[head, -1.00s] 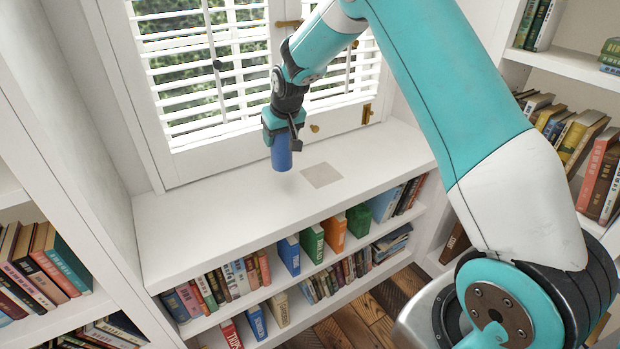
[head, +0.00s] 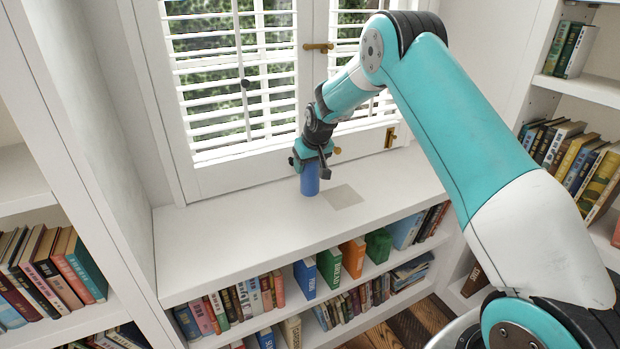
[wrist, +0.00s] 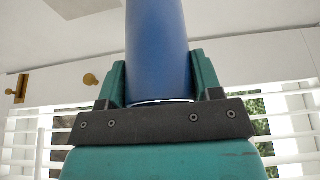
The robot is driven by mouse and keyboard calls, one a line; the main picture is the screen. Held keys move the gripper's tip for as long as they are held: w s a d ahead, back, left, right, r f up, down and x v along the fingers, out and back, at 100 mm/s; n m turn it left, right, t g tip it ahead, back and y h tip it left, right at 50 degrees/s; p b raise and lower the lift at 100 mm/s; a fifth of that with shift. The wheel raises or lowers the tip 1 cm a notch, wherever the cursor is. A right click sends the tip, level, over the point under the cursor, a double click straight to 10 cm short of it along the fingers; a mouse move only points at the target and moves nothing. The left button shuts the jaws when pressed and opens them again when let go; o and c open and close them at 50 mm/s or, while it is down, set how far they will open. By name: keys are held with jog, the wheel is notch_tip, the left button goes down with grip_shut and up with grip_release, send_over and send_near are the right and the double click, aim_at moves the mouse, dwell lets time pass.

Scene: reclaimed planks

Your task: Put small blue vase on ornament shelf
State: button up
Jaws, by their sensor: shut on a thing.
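The small blue vase (head: 310,180) is upright in my gripper (head: 310,165), at the white shelf top (head: 240,230) under the window. Its base is at or just above the surface; I cannot tell if it touches. In the wrist view the blue vase (wrist: 158,45) stands between the two teal fingers (wrist: 160,85), which are shut on it. A grey-beige square patch (head: 343,196) lies flat on the shelf top, just right of the vase.
Below the shelf top are rows of books (head: 330,265). The shuttered window (head: 240,75) stands close behind the gripper. Tall bookcases rise at left (head: 60,200) and right (head: 590,90). The shelf top is otherwise clear.

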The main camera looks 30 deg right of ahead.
aim_at(309, 178)
jog(key=shift+f, duration=2.4)
jog(key=shift+f, duration=0.2)
jog(key=o, duration=1)
jog(key=shift+r, duration=0.1)
